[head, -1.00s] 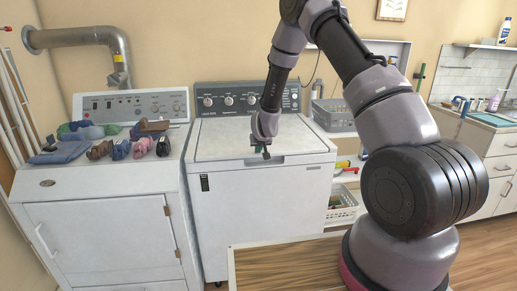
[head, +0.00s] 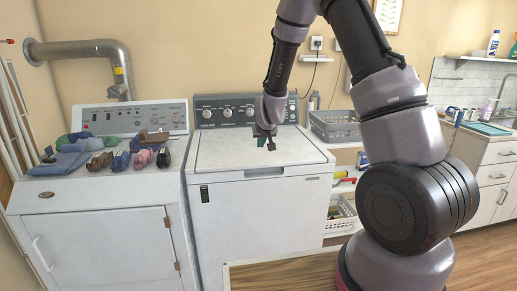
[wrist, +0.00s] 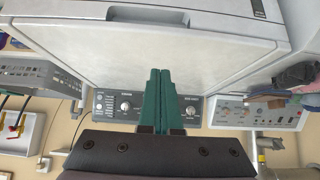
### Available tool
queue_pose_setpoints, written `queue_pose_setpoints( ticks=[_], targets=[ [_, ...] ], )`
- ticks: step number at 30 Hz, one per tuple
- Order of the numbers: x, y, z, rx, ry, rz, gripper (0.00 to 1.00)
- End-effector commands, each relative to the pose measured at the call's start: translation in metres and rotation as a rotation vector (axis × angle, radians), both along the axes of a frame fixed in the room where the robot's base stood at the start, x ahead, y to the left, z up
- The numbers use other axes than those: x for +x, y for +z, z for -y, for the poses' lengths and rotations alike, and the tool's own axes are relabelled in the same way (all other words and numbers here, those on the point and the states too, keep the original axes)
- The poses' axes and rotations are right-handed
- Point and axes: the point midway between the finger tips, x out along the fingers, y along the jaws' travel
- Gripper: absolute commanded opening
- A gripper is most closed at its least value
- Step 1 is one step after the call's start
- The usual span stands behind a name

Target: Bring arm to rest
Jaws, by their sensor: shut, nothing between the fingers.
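My gripper (head: 266,144) hangs pointing down above the lid of the white top-loading washer (head: 240,215) in the head view. Its fingers are shut and hold nothing. In the wrist view my gripper (wrist: 160,75) shows two green fingers pressed together, with the white washer lid (wrist: 120,50) and the washer's dark control panel (wrist: 130,105) behind them. The lid is closed. My arm rises from the right side of the head view, bends at the top and comes down over the washer.
A white dryer (head: 100,240) at left bears folded cloths and several rolled socks (head: 145,158). A grey basket (head: 335,125) and a white basket (head: 340,218) sit on shelves right of the washer. A sink counter (head: 485,150) is at far right. Space above the lid is clear.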

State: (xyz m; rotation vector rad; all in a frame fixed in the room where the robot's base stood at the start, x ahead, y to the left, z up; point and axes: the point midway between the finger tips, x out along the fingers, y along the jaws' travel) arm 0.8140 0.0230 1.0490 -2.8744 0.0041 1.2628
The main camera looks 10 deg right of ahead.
Motion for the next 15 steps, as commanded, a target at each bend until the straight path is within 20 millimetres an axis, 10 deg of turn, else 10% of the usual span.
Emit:
queue_pose_setpoints(
  ticks=[5, 15],
  targets=[
    [-0.009, 0.029, 0.003, 0.036, -0.008, 0.001, 0.0],
    [-0.085, 0.165, 0.027, 0.228, -0.044, -0.038, 0.0]
  ],
)
